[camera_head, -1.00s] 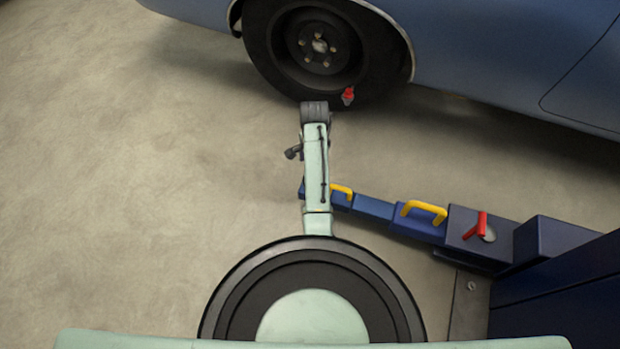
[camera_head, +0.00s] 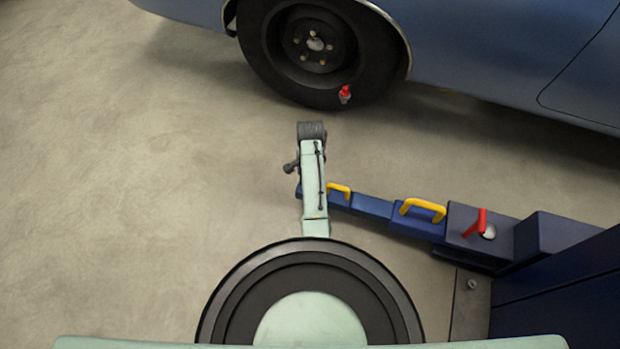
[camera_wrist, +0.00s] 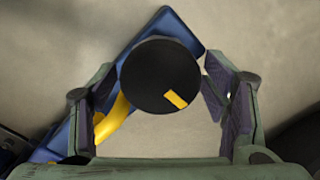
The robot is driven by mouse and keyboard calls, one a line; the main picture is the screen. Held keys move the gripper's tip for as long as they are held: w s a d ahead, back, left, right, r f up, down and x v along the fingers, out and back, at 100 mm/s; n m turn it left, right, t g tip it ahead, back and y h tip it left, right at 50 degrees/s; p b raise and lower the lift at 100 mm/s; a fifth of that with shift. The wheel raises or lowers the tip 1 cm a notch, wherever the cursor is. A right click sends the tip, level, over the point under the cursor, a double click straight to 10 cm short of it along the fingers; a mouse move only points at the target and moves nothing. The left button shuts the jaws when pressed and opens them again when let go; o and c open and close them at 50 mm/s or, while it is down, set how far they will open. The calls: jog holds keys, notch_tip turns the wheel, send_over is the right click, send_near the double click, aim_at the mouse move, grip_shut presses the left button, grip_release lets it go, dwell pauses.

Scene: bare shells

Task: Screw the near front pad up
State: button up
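The near front pad (camera_wrist: 150,82) is a round black disc with a yellow mark on top, at the end of a blue lift arm (camera_wrist: 182,32) in the wrist view. My gripper (camera_wrist: 157,80) is open, with one finger on each side of the pad. The right finger is close to the pad's edge; I cannot tell whether either finger touches it. In the head view the blue lift arm (camera_head: 372,205) runs left from the dark post, and its pad end is hidden behind my arm.
A blue car with a dark wheel (camera_head: 318,45) stands at the top. A red-topped small part (camera_head: 345,93) shows by the tyre. Yellow handles (camera_head: 423,209) and a red lever (camera_head: 482,222) stick up from the lift arm. The floor at left is clear.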

jog(key=c, duration=0.9)
